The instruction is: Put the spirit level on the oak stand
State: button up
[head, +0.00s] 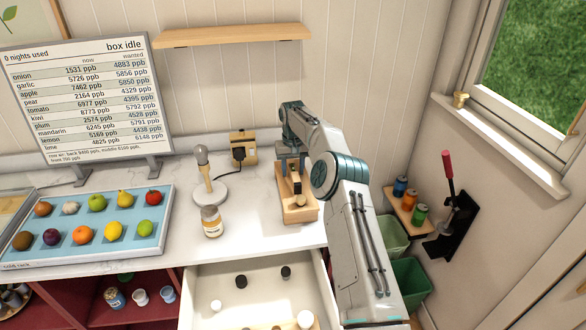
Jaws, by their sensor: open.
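My gripper (292,172) points down at the back right of the white counter, just over a light wooden stand (299,214), perhaps the oak stand. The gripper is open. A small dark upright part shows between the gripper and the stand; I cannot tell whether it belongs to the stand or is another thing. I cannot tell whether gripper and stand touch. I cannot make out the spirit level for certain.
An open drawer (205,280) with small black and white items juts out below the counter. A jar (211,222), a lamp-like thing (205,172) and a blue produce tray (154,238) stand left of the gripper. A wooden wall shelf (232,35) hangs above.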

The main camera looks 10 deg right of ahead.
aim_at(293, 167)
notch_tip(293, 167, up, 8)
jog(key=shift+f, duration=0.2)
jog(key=s+a+r+n+t, duration=0.1)
jog(key=s+a+r, duration=0.15)
jog(key=r, duration=0.35)
jog(key=s+a+r+n, duration=0.1)
jog(key=s+a+r, duration=0.15)
jog(key=r, duration=0.35)
jog(key=s+r+t+h, duration=0.1)
jog(key=s+r, duration=0.7)
jog(key=s, duration=0.5)
jog(key=s+d+f, duration=0.1)
jog(key=s+f, duration=0.1)
jog(key=s, duration=0.8)
jog(key=s+d+f+m+t, duration=0.1)
jog(key=s+d+f, duration=0.1)
jog(key=s, duration=0.8)
jog(key=s+d+f+m+t+y, duration=0.1)
jog(key=s+d+f, duration=0.1)
jog(key=s, duration=0.8)
jog(key=shift+s+f, duration=0.4)
jog(key=shift+f, duration=0.4)
